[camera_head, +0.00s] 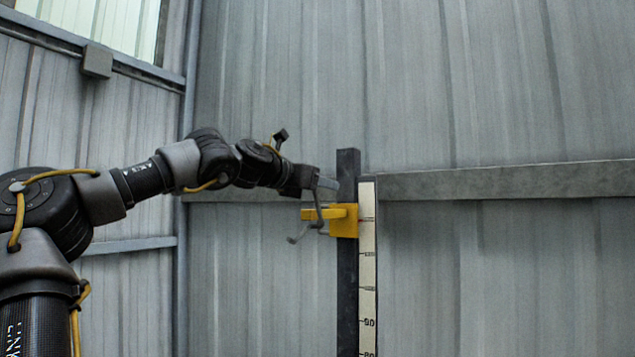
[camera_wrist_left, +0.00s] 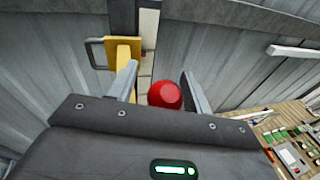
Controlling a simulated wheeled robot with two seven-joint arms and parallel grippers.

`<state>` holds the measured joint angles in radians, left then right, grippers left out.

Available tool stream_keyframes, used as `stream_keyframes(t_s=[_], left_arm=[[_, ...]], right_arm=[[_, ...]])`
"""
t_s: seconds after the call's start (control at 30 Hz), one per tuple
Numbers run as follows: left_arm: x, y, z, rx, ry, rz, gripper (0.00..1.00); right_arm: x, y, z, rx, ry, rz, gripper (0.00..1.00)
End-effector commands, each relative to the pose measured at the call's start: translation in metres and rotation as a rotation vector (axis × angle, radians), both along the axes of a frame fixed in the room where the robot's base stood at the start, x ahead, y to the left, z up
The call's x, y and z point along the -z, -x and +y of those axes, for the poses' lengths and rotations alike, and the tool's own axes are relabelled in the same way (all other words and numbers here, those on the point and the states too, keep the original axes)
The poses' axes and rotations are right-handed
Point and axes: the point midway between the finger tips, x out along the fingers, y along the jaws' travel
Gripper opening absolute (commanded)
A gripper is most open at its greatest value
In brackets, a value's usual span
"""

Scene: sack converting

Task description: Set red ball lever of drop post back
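The drop post (camera_head: 347,280) is a dark upright bar against the wall, with a yellow bracket (camera_head: 344,221) near its top. The bracket also shows at the upper left in the left wrist view (camera_wrist_left: 123,48). The red ball (camera_wrist_left: 165,95) of the lever shows only in the left wrist view. My left gripper (camera_head: 318,200) is at the post's left side by the bracket. In the left wrist view its fingers (camera_wrist_left: 160,72) stand apart, with the ball between them and a gap beside the left finger. The lever's arm is not clearly visible. My right gripper is out of view.
A white measuring scale (camera_head: 367,270) runs down the post's right side. A horizontal rail (camera_head: 500,181) crosses the corrugated wall behind. In the left wrist view, a cluttered wooden surface (camera_wrist_left: 285,145) lies at the lower right.

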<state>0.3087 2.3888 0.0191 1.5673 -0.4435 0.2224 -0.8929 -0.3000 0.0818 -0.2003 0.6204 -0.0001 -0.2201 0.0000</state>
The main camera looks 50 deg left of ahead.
Motion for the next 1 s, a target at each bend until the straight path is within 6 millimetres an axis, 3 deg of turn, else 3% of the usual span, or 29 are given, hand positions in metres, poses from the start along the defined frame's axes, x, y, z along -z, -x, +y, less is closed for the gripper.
stream_keyframes(t_s=[0.37,0.8,1.0], left_arm=[[-0.004,0.009,-0.002,0.001,-0.003,-0.01,0.5],[-0.012,0.086,-0.011,0.001,-0.001,-0.007,0.5],[-0.015,0.102,-0.013,0.0,0.0,-0.003,0.5]], right_arm=[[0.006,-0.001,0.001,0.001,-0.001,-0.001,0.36],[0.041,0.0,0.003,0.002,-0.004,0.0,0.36],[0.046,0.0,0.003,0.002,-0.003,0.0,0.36]])
